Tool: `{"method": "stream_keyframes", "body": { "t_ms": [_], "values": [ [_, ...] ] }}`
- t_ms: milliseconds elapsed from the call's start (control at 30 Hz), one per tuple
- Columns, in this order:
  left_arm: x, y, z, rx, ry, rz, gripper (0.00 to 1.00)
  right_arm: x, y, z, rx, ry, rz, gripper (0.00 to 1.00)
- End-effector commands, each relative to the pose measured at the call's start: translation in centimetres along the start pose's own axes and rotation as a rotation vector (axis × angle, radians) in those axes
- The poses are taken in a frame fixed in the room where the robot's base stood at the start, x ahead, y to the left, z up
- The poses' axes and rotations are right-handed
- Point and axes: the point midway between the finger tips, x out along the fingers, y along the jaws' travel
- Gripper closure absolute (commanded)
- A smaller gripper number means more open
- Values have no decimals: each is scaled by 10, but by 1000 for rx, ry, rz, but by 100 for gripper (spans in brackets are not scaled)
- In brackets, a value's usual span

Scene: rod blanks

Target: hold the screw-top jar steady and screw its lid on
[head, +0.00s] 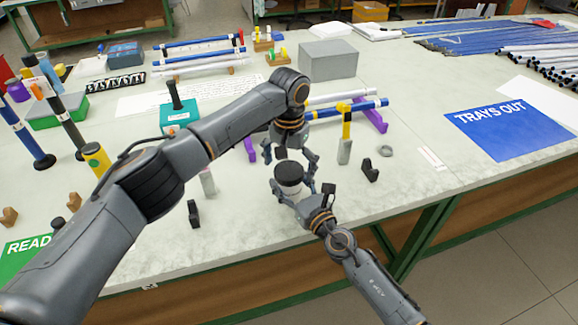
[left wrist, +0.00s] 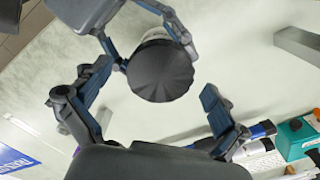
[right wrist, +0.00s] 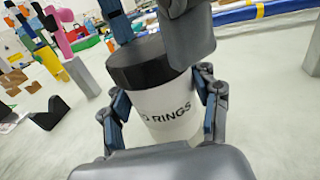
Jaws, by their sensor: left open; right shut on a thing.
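The white screw-top jar (right wrist: 168,108), lettered "RINGS", stands upright in the right wrist view. Its black ribbed lid (head: 289,173) sits on the jar's top; how tightly it is screwed cannot be seen. The lid also shows from above in the left wrist view (left wrist: 160,72). My right gripper (head: 301,193) is shut on the jar's body, a finger on each side, below the lid. My left gripper (head: 290,160) points down over the lid, open, its fingers apart to either side. In the left wrist view a gap shows between its fingers and the lid.
A yellow-and-grey tool (head: 345,135) stands behind the jar near a blue rod on purple supports (head: 370,115). Another black holder (head: 193,213) stands at left. The bench's front edge is close.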

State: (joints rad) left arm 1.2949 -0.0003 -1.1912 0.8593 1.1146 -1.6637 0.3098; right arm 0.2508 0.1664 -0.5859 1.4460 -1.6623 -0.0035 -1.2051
Motion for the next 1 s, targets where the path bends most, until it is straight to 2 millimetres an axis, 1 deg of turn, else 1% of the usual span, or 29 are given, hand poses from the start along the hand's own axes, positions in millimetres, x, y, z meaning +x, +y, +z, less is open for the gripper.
{"method": "stream_keyframes", "body": {
  "t_ms": [133, 233, 367, 500, 600, 700, 833, 1000],
  "values": [
    [-2, 0, 0, 0, 1, 0, 2, 0, 0, 0, 0, 0, 0, 100],
    [-10, 0, -1, 0, 3, 0, 2, 0, 0, 0, 0, 0, 0, 100],
    [-32, 0, -1, 1, 5, 0, 2, 0, 0, 0, 0, 0, 0, 100],
    [-64, 0, -1, 0, 5, 0, 2, 0, 0, 0, 0, 0, 0, 100],
    [-84, 0, -1, 0, 3, 0, 2, 0, 0, 0, 0, 0, 0, 100],
    [-100, 0, -1, 0, 2, 0, 2, 0, 0, 0, 0, 0, 0, 100],
    [-114, 0, -1, 0, 1, 0, 2, 0, 0, 0, 0, 0, 0, 100],
    [-120, 0, 0, 0, -1, 0, 2, 0, 0, 0, 0, 0, 0, 100]
  ]
}}
